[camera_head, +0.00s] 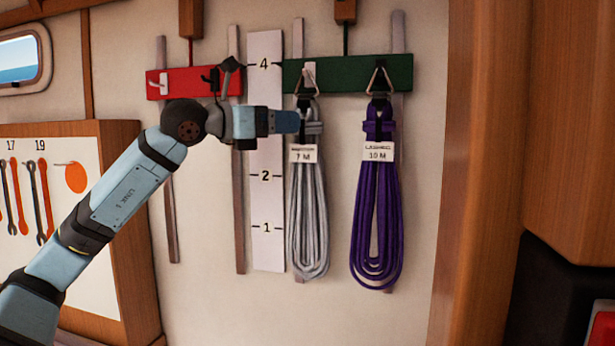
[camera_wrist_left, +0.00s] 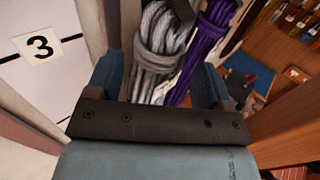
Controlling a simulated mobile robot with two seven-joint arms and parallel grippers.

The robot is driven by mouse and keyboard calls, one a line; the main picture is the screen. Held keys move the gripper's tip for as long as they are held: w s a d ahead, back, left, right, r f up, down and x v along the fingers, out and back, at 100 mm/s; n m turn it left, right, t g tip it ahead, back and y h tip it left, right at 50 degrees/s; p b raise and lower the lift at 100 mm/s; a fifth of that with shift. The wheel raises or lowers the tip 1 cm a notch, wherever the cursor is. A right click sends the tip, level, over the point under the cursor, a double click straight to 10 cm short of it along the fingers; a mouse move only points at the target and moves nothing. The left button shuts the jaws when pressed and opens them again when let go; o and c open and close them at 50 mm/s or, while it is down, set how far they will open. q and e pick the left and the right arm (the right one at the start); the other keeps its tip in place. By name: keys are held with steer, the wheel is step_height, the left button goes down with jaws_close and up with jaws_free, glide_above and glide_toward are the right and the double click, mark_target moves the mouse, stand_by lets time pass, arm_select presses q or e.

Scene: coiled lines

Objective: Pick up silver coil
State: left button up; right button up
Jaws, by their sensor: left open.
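The silver coil (camera_head: 307,225) hangs upright from a triangular metal ring on the green rail (camera_head: 345,72). It has a white tag reading 7 M. My left gripper (camera_head: 297,121) is at the wrapped upper part of the coil, just above the tag, coming from the left. In the left wrist view, the gripper (camera_wrist_left: 156,78) is open, with one blue finger on each side of the silver coil (camera_wrist_left: 158,45). I cannot tell whether either finger touches it. My right gripper is in neither view.
A purple coil (camera_head: 376,225) tagged 10 M hangs close to the right of the silver one. A numbered white depth board (camera_head: 266,210) stands just left. A red rail (camera_head: 170,82) with hooks is further left, and a wooden post (camera_head: 485,180) is at right.

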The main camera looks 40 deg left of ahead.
mark_target(302, 120)
arm_select(q)
steer(key=p+x, duration=0.4)
steer(key=x, duration=0.1)
steer(key=shift+r, duration=0.25)
steer(key=shift+w+d+f, duration=0.2)
steer(key=shift+w+f, duration=0.05)
steer(key=shift+w, duration=0.25)
steer(key=shift+s, duration=0.1)
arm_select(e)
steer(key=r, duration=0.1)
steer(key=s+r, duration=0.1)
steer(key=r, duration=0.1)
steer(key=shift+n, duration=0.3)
arm_select(q)
steer(key=c, duration=1.3)
steer(key=shift+c, duration=0.2)
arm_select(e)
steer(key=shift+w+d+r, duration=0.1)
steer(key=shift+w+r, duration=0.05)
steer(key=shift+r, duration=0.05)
